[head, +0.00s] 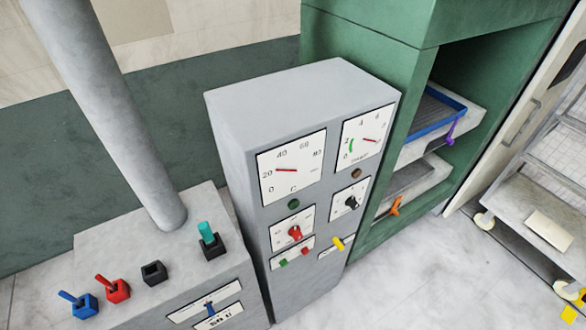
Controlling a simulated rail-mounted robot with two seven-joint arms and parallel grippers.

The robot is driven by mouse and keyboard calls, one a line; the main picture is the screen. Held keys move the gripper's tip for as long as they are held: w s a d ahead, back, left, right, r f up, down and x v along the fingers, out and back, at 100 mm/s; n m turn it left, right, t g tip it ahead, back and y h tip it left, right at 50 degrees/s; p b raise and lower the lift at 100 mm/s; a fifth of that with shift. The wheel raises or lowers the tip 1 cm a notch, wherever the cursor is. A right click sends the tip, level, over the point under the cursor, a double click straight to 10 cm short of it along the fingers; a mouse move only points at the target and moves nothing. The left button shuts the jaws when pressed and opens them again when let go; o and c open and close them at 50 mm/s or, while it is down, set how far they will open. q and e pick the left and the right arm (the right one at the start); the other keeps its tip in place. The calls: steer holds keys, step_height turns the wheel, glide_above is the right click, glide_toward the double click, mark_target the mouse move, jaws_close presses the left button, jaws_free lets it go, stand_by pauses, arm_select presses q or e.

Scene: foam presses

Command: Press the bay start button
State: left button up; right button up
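A grey control cabinet (276,104) stands in the middle of the head view, its front turned to the lower right. A small plate low on its front carries a small green button (284,263) and a small red button (305,251). A round green lamp or button (293,204) sits under the left dial, and a brown one (356,173) under the right dial. The labels are too small to read, so I cannot tell which is the bay start button. Neither of my grippers is in view.
A red knob (295,233), black knob (352,202) and yellow handle (338,243) also sit on the cabinet front. A green press (391,60) stands behind right. A grey console (205,277) with coloured switches is at left. A wheeled rack (530,205) stands far right.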

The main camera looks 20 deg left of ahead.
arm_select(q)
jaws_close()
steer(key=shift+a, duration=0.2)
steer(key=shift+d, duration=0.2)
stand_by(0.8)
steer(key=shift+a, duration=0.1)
